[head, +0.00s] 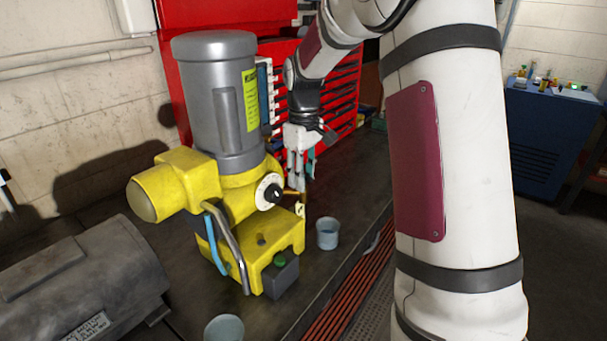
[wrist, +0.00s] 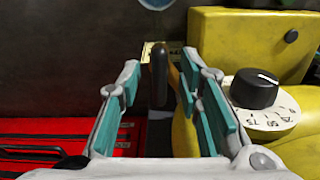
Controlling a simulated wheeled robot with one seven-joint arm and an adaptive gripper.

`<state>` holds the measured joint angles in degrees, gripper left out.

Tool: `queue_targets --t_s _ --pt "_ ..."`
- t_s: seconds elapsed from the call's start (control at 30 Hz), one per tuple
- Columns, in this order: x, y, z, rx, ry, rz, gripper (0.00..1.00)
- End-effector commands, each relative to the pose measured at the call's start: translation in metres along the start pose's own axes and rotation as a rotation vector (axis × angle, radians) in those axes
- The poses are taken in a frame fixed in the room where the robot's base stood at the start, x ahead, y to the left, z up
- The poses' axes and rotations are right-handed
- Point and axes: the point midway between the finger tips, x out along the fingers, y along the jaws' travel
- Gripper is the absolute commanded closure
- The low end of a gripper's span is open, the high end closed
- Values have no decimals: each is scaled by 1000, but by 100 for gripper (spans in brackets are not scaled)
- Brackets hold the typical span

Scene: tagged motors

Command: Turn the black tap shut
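The black tap (wrist: 159,75) shows in the wrist view as an upright black lever between my fingertips, with a gap on each side. My gripper (wrist: 155,82) is open around it, its teal pads apart. In the head view my gripper (head: 301,178) points down beside the yellow pump body (head: 228,190), just right of its white dial. A small brass part and a pale tag (head: 300,208) show just below the fingers there. The tap's lever cannot be made out in the head view.
The dial's black knob (wrist: 254,88) is close to my right finger in the wrist view. A blue cup (head: 328,233) stands on the bench right of the pump, another cup (head: 224,328) at the front. A red tool cabinet (head: 345,90) stands behind. A grey motor (head: 85,280) lies at left.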

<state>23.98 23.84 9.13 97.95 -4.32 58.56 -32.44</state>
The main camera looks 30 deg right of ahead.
Motion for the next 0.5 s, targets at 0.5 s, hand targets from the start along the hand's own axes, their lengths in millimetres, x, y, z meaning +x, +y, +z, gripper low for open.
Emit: queue_targets --t_s 0.5 --pt "0 0 0 0 0 0 100"
